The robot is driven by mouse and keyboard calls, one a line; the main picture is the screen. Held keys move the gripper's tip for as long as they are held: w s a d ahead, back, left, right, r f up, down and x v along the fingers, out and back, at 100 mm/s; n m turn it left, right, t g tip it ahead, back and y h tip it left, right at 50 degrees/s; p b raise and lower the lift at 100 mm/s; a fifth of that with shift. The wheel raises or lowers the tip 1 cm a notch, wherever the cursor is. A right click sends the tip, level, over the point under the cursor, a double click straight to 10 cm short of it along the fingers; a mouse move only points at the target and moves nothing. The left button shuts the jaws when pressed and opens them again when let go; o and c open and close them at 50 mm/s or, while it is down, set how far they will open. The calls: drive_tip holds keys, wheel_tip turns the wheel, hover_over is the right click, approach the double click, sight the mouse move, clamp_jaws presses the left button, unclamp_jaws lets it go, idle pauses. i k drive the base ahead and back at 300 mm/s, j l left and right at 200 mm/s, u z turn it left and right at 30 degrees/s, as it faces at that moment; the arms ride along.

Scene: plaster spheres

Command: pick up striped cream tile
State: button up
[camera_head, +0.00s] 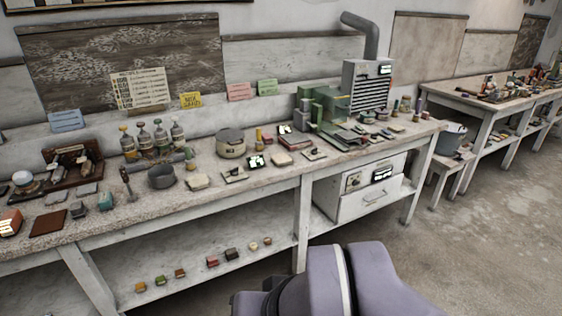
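Several small pale tiles lie on the long workbench (215,213). One cream tile with a dark mark (234,175) lies near the front edge, right of a plain cream block (197,182). Another cream tile with a dark mark (313,154) lies further right, in front of a reddish-brown block (293,141). They are too small for me to tell which is striped. My gripper is not in view; only rounded purple-grey parts of my arm show at the bottom, in front of the bench.
A grey pot (161,177), a lidded cream pot (230,143) and a green machine (325,106) stand on the crowded bench. Small blocks lie on the lower shelf (190,262). A bucket (450,138) sits on a stool at right. Open floor (480,250) lies at lower right.

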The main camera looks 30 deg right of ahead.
sight(282, 159)
drive_tip(key=i+l+z, duration=0.1)
drive_tip(key=i+z, duration=0.2)
drive_tip(key=i, duration=0.25)
drive_tip(key=i+z, duration=0.3)
drive_tip(key=i, duration=0.25)
drive_tip(key=i+j+z, duration=0.3)
drive_tip(key=i, duration=0.2)
drive_tip(key=i+j+z, duration=0.3)
drive_tip(key=i, duration=0.25)
drive_tip(key=l, duration=0.1)
